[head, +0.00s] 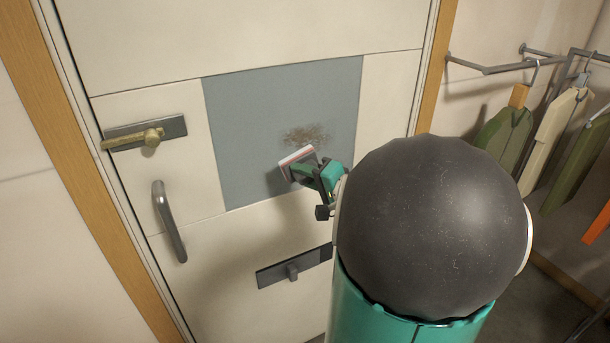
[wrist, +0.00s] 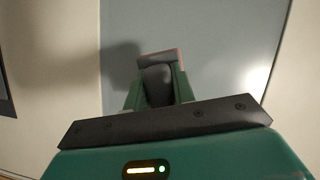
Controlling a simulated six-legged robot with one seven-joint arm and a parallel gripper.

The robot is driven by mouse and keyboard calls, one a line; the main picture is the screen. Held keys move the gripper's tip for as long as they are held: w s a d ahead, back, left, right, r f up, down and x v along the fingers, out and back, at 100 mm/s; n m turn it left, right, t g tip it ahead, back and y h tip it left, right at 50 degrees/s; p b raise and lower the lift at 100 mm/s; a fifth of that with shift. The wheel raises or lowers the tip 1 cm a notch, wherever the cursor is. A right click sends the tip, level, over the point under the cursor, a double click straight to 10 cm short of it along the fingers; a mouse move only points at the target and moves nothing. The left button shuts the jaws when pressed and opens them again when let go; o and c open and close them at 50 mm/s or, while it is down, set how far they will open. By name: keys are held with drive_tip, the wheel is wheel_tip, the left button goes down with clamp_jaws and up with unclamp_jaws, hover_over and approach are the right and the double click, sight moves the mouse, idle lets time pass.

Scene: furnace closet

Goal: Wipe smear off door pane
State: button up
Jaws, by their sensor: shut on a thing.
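The door pane (head: 240,135) is a grey-blue rectangle set in a cream door. A brown speckled smear (head: 305,135) lies on its right half. My gripper (head: 318,172) is shut on a wiping pad (head: 297,160) with a pale face and a reddish edge. The pad is just below the smear in the head view; whether it touches the pane is unclear. In the wrist view, the pad (wrist: 162,56) shows at the tips of my gripper (wrist: 158,85), in front of the pane (wrist: 215,45). The smear is not visible there.
A brass lever handle (head: 150,138), a grey pull handle (head: 168,220) and a dark latch plate (head: 293,266) stick out from the door. Garments hang from a metal rail (head: 500,66) at the right. My arm covers the door's lower right.

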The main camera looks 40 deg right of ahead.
drive_tip(key=shift+w+d+f, duration=0.1)
drive_tip(key=shift+w, duration=0.5)
drive_tip(key=shift+w+d+f, duration=0.1)
drive_tip(key=shift+w, duration=0.45)
drive_tip(key=shift+w+d+r, duration=0.1)
drive_tip(key=shift+w+d, duration=0.1)
drive_tip(key=shift+w, duration=0.5)
drive_tip(key=shift+w+d, duration=0.2)
drive_tip(key=shift+w, duration=0.45)
drive_tip(key=shift+w+d, duration=0.3)
drive_tip(key=shift+w, duration=0.6)
drive_tip(key=shift+s+d, duration=0.35)
drive_tip(key=shift+d, duration=0.5)
drive_tip(key=shift+s+d, duration=0.3)
drive_tip(key=shift+d, duration=0.55)
drive_tip(key=shift+s+d, duration=0.4)
drive_tip(key=shift+d, duration=1.3)
drive_tip(key=shift+s+d, duration=0.45)
drive_tip(key=shift+d, duration=1.2)
drive_tip(key=shift+s+d, duration=0.4)
drive_tip(key=shift+d, duration=1.3)
drive_tip(key=shift+a, duration=0.1)
